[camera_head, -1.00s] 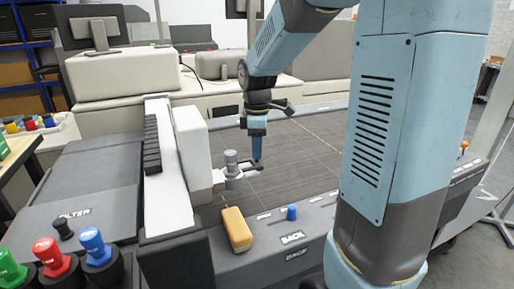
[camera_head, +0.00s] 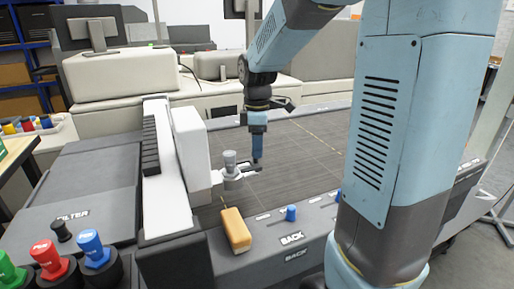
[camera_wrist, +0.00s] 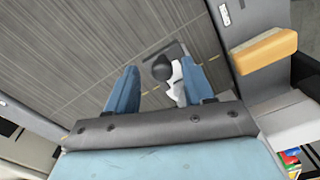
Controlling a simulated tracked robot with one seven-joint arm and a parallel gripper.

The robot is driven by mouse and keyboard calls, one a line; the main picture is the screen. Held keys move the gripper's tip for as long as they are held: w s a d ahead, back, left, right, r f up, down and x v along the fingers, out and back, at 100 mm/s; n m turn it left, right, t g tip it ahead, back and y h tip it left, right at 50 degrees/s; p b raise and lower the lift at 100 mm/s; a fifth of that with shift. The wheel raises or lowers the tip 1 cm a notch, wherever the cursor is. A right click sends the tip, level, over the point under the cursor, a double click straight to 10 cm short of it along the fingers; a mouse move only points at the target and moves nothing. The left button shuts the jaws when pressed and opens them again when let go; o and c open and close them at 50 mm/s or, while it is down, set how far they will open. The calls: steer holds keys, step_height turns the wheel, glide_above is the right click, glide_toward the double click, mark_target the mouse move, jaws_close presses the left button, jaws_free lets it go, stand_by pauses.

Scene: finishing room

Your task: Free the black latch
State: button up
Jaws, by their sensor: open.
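A black lever-like piece (camera_head: 250,169), which looks like the latch, sticks out beside a grey upright cylinder (camera_head: 230,163) on the end of the white carriage. In the wrist view, a dark bent bar (camera_wrist: 167,48) lies just beyond a dark round knob (camera_wrist: 161,68), with a pale part beside it. My gripper (camera_head: 257,158) points down close to the right of the cylinder, near the black piece. In the wrist view, its two blue fingers (camera_wrist: 158,70) are apart, with the knob between them. I cannot tell whether a finger touches anything.
A white carriage (camera_head: 190,145) stands left of the gripper over the grey bed (camera_head: 310,150). A yellow-orange block (camera_head: 236,230) and a blue knob (camera_head: 291,213) sit on the front rail. Red, blue and green knobs (camera_head: 48,259) are at front left. The bed to the right is clear.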

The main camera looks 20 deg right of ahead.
step_height(320, 180, up, 13)
steer(key=shift+f, duration=0.2)
stand_by(0.6)
steer(key=s+f+m+t, duration=0.2)
steer(key=s+m, duration=0.5)
steer(key=s, duration=0.3)
steer(key=s+d+f+m+t, duration=0.1)
steer(key=s+f+m+t, duration=0.1)
steer(key=s+m, duration=0.5)
steer(key=s+t, duration=0.1)
steer(key=s, duration=0.1)
steer(key=shift+s+d+t, duration=0.25)
steer(key=shift+s+t, duration=0.05)
steer(key=shift+s, duration=0.1)
